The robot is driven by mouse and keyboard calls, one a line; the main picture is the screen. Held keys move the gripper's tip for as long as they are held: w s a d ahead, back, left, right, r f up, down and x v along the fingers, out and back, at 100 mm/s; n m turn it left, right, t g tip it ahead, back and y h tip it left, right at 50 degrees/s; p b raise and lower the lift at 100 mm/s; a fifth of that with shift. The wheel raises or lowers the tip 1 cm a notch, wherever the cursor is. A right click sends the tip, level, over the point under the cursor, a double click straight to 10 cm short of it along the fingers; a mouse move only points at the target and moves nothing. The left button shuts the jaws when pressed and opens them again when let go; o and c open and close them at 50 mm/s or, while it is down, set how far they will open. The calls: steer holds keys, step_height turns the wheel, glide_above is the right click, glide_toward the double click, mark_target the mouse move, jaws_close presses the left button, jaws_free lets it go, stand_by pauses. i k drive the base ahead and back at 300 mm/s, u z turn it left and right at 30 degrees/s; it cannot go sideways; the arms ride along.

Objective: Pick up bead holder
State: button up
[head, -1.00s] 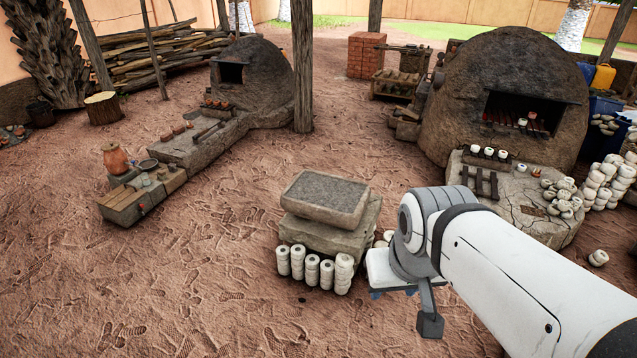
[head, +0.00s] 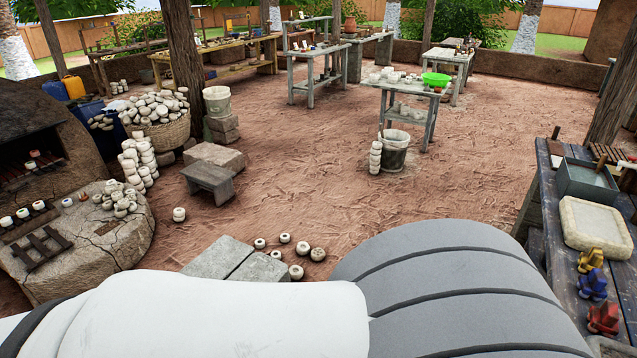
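I cannot tell for sure which thing is the bead holder. A dark strip (head: 30,220) bearing several small pale pots or beads lies on the round stone slab (head: 105,242) at the left, by the kiln mouth. A dark slatted frame (head: 42,250) lies in front of it. On the blue-grey table at the right stand small gold (head: 590,260), blue (head: 593,284) and red (head: 603,318) pieces of stepped shape. My gripper is out of view; only my white and grey arm links cross the bottom of the picture and hide the ground there.
The blue-grey table (head: 562,235) bears a pale tray (head: 597,224) and a metal basin (head: 587,181). A low stool (head: 208,180), grey blocks (head: 232,262) and several round pots lie mid-left. A bucket (head: 393,152) stands by a far table. Bare ground fills the middle.

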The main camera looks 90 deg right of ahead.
mark_target(587, 261)
steer(key=z, duration=4.85)
steer(key=k, duration=0.8)
steer(key=i, duration=0.8)
steer(key=z, duration=0.05)
